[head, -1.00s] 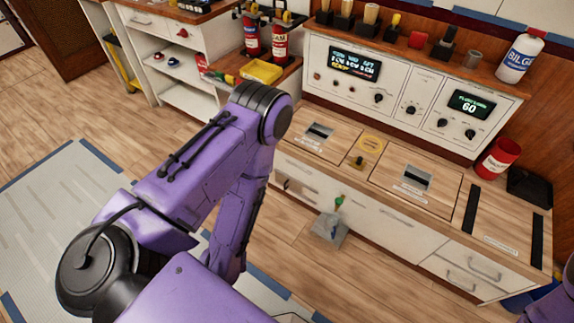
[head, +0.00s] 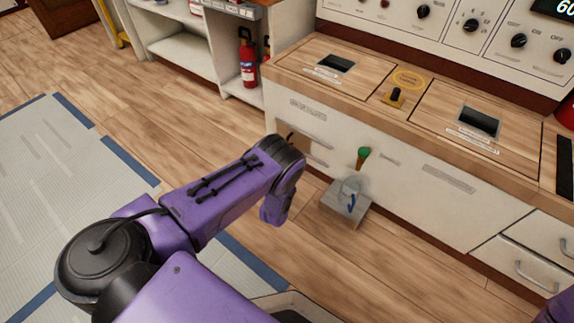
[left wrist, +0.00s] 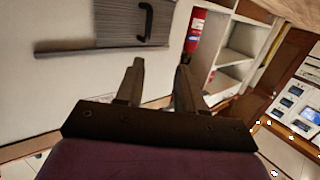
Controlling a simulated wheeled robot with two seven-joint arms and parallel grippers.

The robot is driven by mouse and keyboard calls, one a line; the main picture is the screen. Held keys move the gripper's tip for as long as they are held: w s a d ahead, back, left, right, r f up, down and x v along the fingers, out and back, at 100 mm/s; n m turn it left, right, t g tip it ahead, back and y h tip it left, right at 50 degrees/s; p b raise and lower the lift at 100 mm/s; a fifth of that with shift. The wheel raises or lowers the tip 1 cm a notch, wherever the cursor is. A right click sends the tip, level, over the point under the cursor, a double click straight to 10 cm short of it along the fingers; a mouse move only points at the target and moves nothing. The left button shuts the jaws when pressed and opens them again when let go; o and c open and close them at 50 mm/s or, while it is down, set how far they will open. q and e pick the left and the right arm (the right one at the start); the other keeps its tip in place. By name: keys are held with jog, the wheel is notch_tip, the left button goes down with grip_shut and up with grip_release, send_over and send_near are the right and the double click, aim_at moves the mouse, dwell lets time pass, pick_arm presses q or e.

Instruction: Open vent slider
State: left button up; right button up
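In the left wrist view, a grey ribbed panel with a dark handle (left wrist: 146,20), which looks like the vent slider, sits on a white cabinet front at the upper left. In the head view, a brownish panel (head: 302,147) on the cabinet front, just beyond my left arm, appears to be the same place; my arm partly covers it. My right gripper is out of view; only a bit of purple arm shows at the lower right.
The wooden counter (head: 362,73) has openings in its top and a black knob (head: 397,95). A red extinguisher (head: 247,58) stands by the shelves. Floor is clear left of the cabinet.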

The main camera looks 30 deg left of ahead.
pick_arm(q)
notch_tip(320, 180, down, 3)
jog(key=w+t+b, duration=0.1)
jog(key=w+b, duration=0.1)
jog(key=w, duration=0.1)
jog(key=b, duration=0.3)
send_near(290, 140)
jog(key=w+a+r+b, duration=0.2)
jog(key=w, duration=0.1)
jog(key=shift+w+a+r, duration=0.15)
jog(key=shift+a+r, duration=0.05)
jog(key=shift+a, duration=0.2)
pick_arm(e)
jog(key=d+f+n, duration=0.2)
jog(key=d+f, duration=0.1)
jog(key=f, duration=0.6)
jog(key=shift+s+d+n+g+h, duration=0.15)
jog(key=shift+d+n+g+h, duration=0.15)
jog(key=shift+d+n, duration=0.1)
pick_arm(q)
jog(key=shift+c, duration=0.3)
